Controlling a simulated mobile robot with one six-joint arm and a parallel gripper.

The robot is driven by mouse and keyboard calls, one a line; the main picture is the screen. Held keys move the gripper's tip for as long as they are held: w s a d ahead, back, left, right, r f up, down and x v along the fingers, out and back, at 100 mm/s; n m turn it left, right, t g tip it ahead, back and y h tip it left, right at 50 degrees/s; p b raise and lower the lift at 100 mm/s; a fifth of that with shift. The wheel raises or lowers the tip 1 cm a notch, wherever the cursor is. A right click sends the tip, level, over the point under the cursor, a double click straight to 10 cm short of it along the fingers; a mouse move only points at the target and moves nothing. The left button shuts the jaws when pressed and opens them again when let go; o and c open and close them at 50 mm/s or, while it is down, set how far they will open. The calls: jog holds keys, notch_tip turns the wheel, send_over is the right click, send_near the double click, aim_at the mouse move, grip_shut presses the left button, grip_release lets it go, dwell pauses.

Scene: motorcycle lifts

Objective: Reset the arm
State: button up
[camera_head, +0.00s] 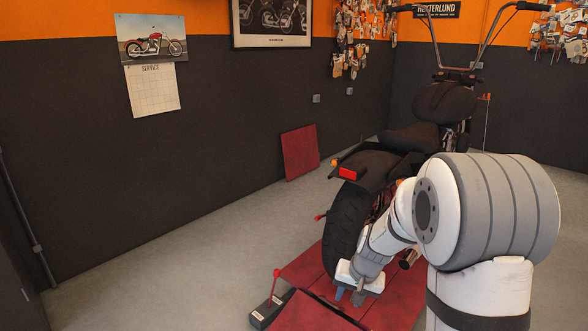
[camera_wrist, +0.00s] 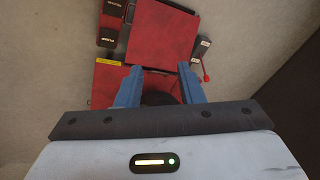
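My arm reaches forward and down from the right side of the head view, with its end low over the red lift by the motorcycle's rear wheel. My gripper (camera_head: 350,297) points downward there. In the wrist view my gripper (camera_wrist: 158,84) shows two blue fingers set wide apart, with nothing held between them. A dark round shape lies below and between the fingers; I cannot tell what it is.
A motorcycle (camera_head: 385,165) stands on the red lift (camera_head: 308,315), close to my arm. A lever pedal box (camera_head: 268,310) sits at the lift's left edge. A red panel (camera_head: 300,151) leans on the dark wall. The grey floor (camera_head: 180,265) at left is clear.

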jog(key=s+d+r+n+h+p, duration=0.1)
jog(key=s+r+n+p, duration=0.2)
jog(key=s+r+p, duration=0.9)
jog(key=s+r, duration=1.1)
jog(key=r, duration=0.3)
jog(key=shift+s+h, duration=0.4)
